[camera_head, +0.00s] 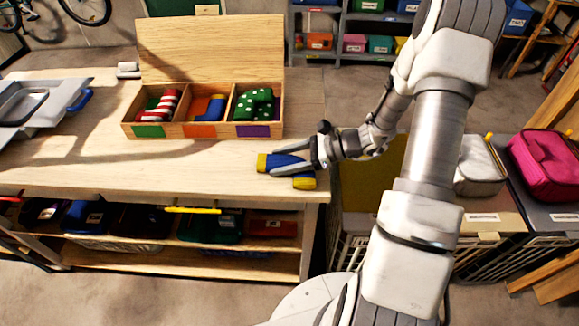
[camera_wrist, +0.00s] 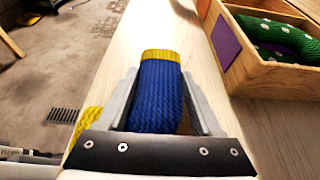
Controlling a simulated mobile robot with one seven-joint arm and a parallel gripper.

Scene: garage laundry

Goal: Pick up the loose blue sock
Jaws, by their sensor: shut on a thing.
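The loose blue sock (camera_wrist: 159,94) has a yellow cuff band and lies between the two fingers of my gripper (camera_wrist: 162,92) in the wrist view. In the head view the blue sock with yellow ends (camera_head: 262,162) is at the table's front right, beside the wooden box. My gripper (camera_head: 289,163) is shut on it, low over the tabletop. A second yellow end shows nearer the table edge in the head view. The fingers hide part of the sock, and I cannot tell whether it touches the table.
An open wooden box (camera_head: 188,128) with three compartments holds a red-striped sock (camera_head: 166,103), a blue sock with orange and yellow (camera_head: 212,107) and green dotted socks (camera_head: 254,104). The tabletop (camera_head: 110,165) in front of the box is clear.

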